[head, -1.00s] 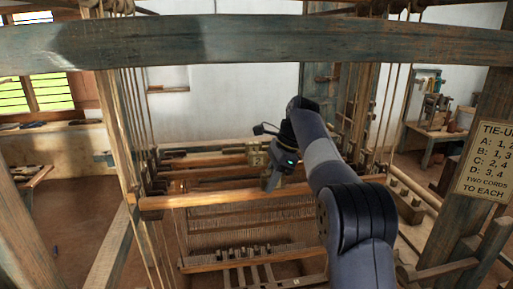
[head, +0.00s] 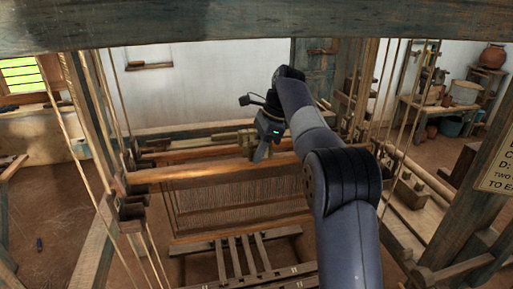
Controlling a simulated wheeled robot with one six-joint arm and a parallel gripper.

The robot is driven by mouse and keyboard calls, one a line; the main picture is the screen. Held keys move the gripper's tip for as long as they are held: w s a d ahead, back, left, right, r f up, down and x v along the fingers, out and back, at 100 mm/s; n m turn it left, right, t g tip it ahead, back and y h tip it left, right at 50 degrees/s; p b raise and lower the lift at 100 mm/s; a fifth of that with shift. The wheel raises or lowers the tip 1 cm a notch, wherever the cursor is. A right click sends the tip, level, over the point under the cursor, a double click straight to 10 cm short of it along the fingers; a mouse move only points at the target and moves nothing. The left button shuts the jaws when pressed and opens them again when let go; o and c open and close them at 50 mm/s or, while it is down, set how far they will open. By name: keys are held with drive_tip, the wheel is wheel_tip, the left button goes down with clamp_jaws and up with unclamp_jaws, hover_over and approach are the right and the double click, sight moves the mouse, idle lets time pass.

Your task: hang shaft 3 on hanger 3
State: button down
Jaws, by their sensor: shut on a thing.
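My gripper (head: 262,152) reaches down from the end of my arm to the long front wooden bar, which I take as shaft 3 (head: 200,173). It is shut at the bar's upper edge, right of the bar's middle; its fingertips are small and the grip itself is partly hidden. Fine heddle threads (head: 235,202) hang below the bar to a lower wooden bar (head: 205,241). A block-shaped wooden fitting (head: 247,141) stands just behind the gripper. I cannot read a number on the bar or make out which hanger is hanger 3.
More bars lie close behind. Cords (head: 100,85) hang at the left and more cords (head: 385,90) at the right. A thick beam (head: 250,25) crosses overhead. Several treadles (head: 240,256) lie below. A sign (head: 498,170) is on the right post.

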sight(258, 167)
drive_tip(key=shift+f, duration=2.55)
drive_tip(key=c, duration=1.1)
unclamp_jaws()
drive_tip(key=shift+s, duration=0.1)
drive_tip(key=shift+o, duration=0.2)
drive_tip(key=shift+v, duration=3.75)
